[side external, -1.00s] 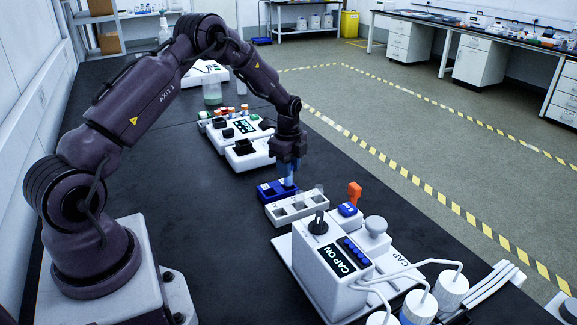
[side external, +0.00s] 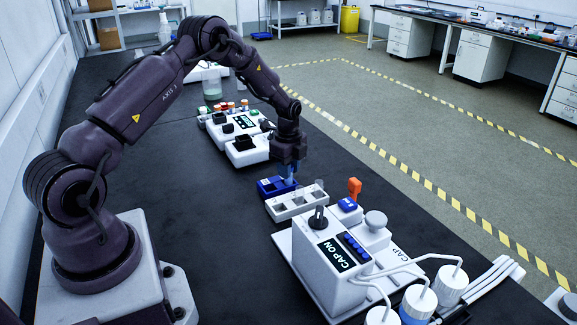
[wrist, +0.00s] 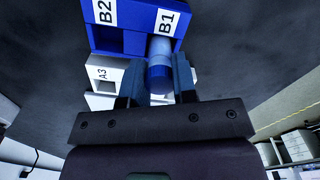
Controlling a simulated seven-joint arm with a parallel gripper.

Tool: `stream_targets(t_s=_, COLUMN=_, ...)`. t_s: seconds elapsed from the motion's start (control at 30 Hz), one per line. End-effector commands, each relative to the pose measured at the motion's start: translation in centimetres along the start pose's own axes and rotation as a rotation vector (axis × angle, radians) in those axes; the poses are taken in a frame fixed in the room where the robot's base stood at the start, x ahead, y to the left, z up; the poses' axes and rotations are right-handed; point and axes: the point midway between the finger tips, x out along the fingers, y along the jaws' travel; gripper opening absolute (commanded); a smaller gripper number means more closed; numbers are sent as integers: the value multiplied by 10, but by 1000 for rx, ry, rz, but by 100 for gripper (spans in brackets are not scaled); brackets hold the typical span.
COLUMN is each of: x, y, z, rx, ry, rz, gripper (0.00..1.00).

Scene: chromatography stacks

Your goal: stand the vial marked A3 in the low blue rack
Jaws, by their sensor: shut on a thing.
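My gripper (side external: 289,166) is low over the low blue rack (side external: 268,189) and shut on a slim vial (side external: 290,181). In the wrist view the gripper (wrist: 157,82) has one finger on each side of the vial (wrist: 160,50), which is clear with a blue band. The vial's far end is at the B1 opening of the blue rack (wrist: 117,10); I cannot tell how deep it is in. The vial's own mark is not readable. A white rack (wrist: 97,68) labelled A3 shows an empty square slot by that label.
The white rack (side external: 278,213) sits directly beside the blue rack, with clear vials in it. The CAP ON machine (side external: 318,243) stands in front to the right. Another white device (side external: 227,131) stands behind. The black bench left of the racks is clear.

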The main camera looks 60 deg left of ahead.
Motion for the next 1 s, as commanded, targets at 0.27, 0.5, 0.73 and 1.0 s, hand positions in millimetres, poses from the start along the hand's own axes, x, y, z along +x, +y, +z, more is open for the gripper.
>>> stream_targets(t_s=0.27, x=6, y=0, z=0, rx=0, ry=0, rz=0, gripper=3)
stream_targets(t_s=0.5, x=7, y=0, z=0, rx=0, ry=0, rz=0, gripper=3)
stream_targets(t_s=0.73, x=7, y=0, z=0, rx=0, ry=0, rz=0, gripper=53)
stream_targets(t_s=1.0, x=7, y=0, z=0, rx=0, ry=0, rz=0, gripper=56)
